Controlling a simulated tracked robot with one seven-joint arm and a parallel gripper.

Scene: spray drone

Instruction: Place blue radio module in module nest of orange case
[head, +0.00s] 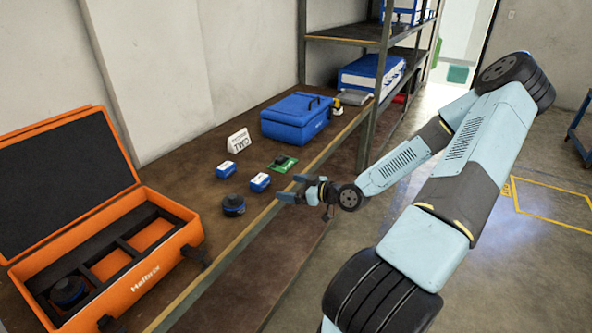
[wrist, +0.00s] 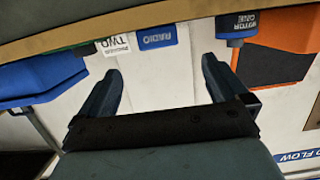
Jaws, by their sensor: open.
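Two small blue and white boxes, a left one (head: 226,171) and a right one (head: 260,182), lie on the brown bench. Their labels are too small to read in the head view. In the wrist view one blue module reads RADIO (wrist: 157,38), beyond the fingertips; I cannot tell which box it is. The orange case (head: 150,275) stands open at left; it also shows in the wrist view (wrist: 270,62). Its dark insert has empty compartments and one holding a dark round part (head: 68,291). My gripper (head: 291,188) is open and empty at the bench's front edge; its fingers (wrist: 160,68) show apart.
A dark round motor (head: 233,205) stands between the boxes and the orange case. A green board (head: 282,164), a white sign (head: 238,141) and a closed blue case (head: 297,118) are farther back. A shelf post (head: 375,90) rises at the bench edge.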

